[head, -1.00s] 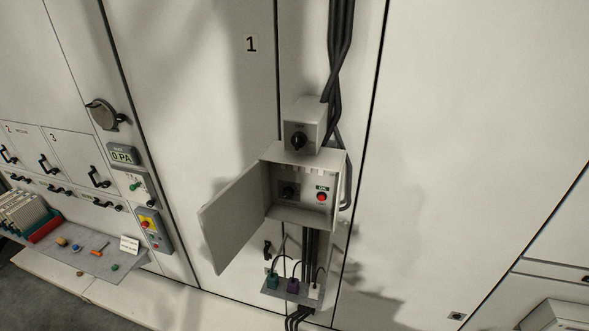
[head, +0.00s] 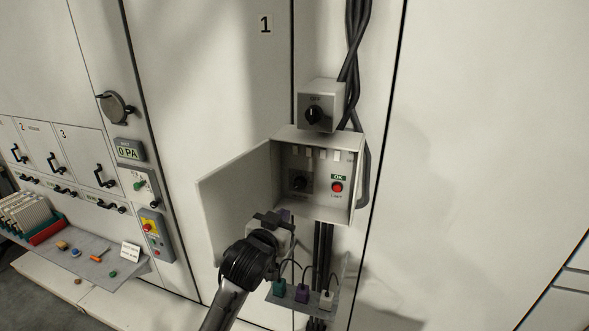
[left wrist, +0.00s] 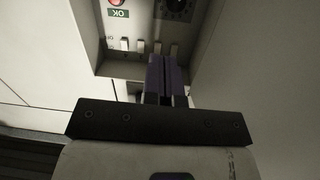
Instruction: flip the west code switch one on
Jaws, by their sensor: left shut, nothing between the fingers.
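The open grey switch box (head: 285,136) hangs on the wall panel, its door (head: 232,198) swung out to the left. Several small white code switches (head: 323,154) stand in a row inside, near the top; they also show in the left wrist view (left wrist: 141,45), where the box appears upside down. Which one is switch one cannot be read. My left gripper (head: 287,215) is just in front of the box's lower left edge. In the left wrist view its purple fingers (left wrist: 164,62) are shut and empty, overlapping the row's right part; contact cannot be told.
Inside the box are a black knob (head: 299,182), a red light (head: 337,187) and a green OK label (head: 339,177). A smaller OFF knob box (head: 314,112) sits above. Cables run beside the box. The right wall is clear.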

